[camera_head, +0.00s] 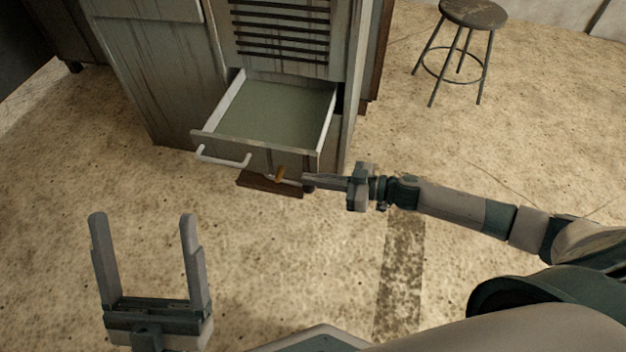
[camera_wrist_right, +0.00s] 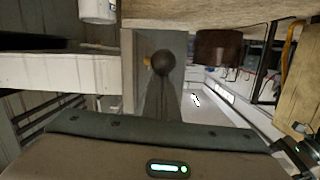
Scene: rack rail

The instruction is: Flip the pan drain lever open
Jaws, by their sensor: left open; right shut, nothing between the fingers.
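The pan (camera_head: 275,112) is pulled out of the grey cabinet like a drawer, with a white bar handle (camera_head: 222,158) on its front. The small brass-coloured lever (camera_head: 280,173) is low on the right of that front; a bit of it shows in the right wrist view (camera_wrist_right: 147,62). My right gripper (camera_head: 307,180) is shut and empty, its tips just right of the lever. Whether they touch it I cannot tell. In the wrist view the shut fingers (camera_wrist_right: 163,75) partly hide the lever. My left gripper (camera_head: 145,235) is open and empty above the floor.
A brown board (camera_head: 268,185) lies under the pan's front. The cabinet (camera_head: 165,75) stands behind. A round stool (camera_head: 472,14) is at the back right. The speckled floor (camera_head: 70,180) is clear at the left and front.

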